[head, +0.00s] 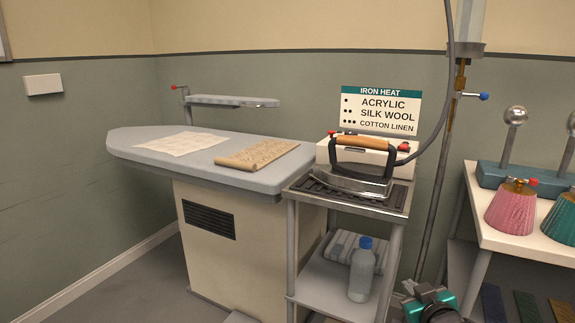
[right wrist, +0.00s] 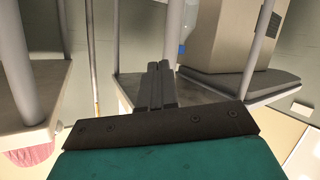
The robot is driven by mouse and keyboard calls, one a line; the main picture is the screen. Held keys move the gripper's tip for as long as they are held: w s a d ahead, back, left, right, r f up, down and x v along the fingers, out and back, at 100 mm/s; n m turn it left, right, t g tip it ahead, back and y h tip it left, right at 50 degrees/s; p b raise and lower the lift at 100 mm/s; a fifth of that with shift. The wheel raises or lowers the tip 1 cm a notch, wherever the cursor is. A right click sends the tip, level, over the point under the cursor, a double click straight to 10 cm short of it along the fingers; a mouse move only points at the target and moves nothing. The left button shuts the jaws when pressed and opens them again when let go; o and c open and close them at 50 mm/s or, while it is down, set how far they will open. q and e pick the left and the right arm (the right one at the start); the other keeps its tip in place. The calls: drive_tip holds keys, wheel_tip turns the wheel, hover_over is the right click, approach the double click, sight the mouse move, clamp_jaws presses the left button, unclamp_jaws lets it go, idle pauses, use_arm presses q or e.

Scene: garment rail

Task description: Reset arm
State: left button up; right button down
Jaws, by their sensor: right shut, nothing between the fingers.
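My right gripper (head: 432,294) shows at the bottom edge of the head view, right of the small iron stand, as a teal and dark body. In the right wrist view its two dark fingers (right wrist: 160,84) are together and hold nothing. It is apart from the stand and the shelf unit. My left gripper is in neither view.
An ironing table (head: 236,177) bears a cloth and a paper. A metal stand (head: 298,188) holds the iron (head: 350,180), with a bottle (head: 361,270) on its lower shelf. A white shelf unit (head: 482,233) with pink and teal pleated items stands right. A pole (head: 433,200) rises between.

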drive_tip(key=s+a+f+g+y, duration=0.1)
drive_tip(key=s+a+f, duration=0.25)
drive_tip(key=s, duration=0.45)
drive_tip(key=s+a+f+g+y, duration=0.1)
drive_tip(key=s+a+f, duration=0.3)
drive_tip(key=s, duration=0.5)
drive_tip(key=s+a+f+g+y, duration=0.1)
drive_tip(key=s+a+f, duration=0.2)
drive_tip(key=s+a, duration=0.35)
use_arm(q)
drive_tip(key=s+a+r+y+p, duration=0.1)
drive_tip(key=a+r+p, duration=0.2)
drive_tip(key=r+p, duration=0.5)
drive_tip(key=p, duration=0.4)
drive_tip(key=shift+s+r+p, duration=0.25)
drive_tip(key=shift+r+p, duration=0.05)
drive_tip(key=shift+p, duration=0.1)
use_arm(e)
drive_tip(key=s+d+r+h, duration=0.1)
drive_tip(key=s+d+r, duration=0.3)
drive_tip(key=r, duration=0.5)
drive_tip(key=shift+d+m+g, duration=0.25)
drive_tip(key=shift+m+g, duration=0.05)
drive_tip(key=shift+m, duration=0.1)
